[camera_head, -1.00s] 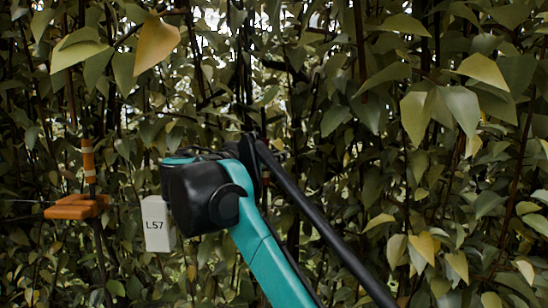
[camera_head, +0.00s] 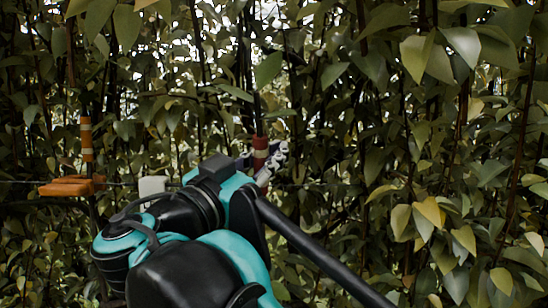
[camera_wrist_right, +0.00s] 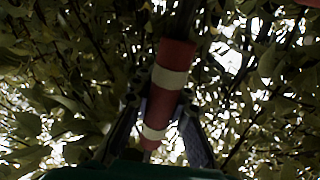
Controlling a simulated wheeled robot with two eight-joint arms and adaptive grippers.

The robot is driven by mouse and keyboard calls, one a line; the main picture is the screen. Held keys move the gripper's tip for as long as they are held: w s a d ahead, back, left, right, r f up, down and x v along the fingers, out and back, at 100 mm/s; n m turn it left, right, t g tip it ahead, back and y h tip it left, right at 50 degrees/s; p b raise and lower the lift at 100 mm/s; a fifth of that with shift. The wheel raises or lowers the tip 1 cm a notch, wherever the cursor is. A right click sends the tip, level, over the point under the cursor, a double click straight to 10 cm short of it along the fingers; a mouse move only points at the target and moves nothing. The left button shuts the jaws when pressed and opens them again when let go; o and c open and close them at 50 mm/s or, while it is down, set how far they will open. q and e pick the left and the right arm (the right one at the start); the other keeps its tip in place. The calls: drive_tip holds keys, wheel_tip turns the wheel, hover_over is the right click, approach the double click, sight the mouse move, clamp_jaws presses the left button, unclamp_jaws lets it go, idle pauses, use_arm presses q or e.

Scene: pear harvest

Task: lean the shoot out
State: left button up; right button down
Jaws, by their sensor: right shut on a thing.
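The shoot's lower part is hidden behind my arm. My left gripper is not in view.
An orange-banded stem (camera_head: 86,140) and an orange clamp-like block (camera_head: 68,187) stand at left, on a thin wire. A white tag (camera_head: 152,187) sits beside my arm, partly hidden. Dense leaves and dark stems fill the background.

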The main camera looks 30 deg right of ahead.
drive_tip(key=shift+s+a+f, duration=0.15)
drive_tip(key=shift+s+a, duration=0.05)
drive_tip(key=shift+s, duration=0.1)
drive_tip(key=c, duration=1.5)
unclamp_jaws()
drive_tip(key=shift+d, duration=0.1)
drive_tip(key=v, duration=1.2)
drive_tip(key=shift+w+f, duration=0.1)
drive_tip(key=shift+w, duration=0.05)
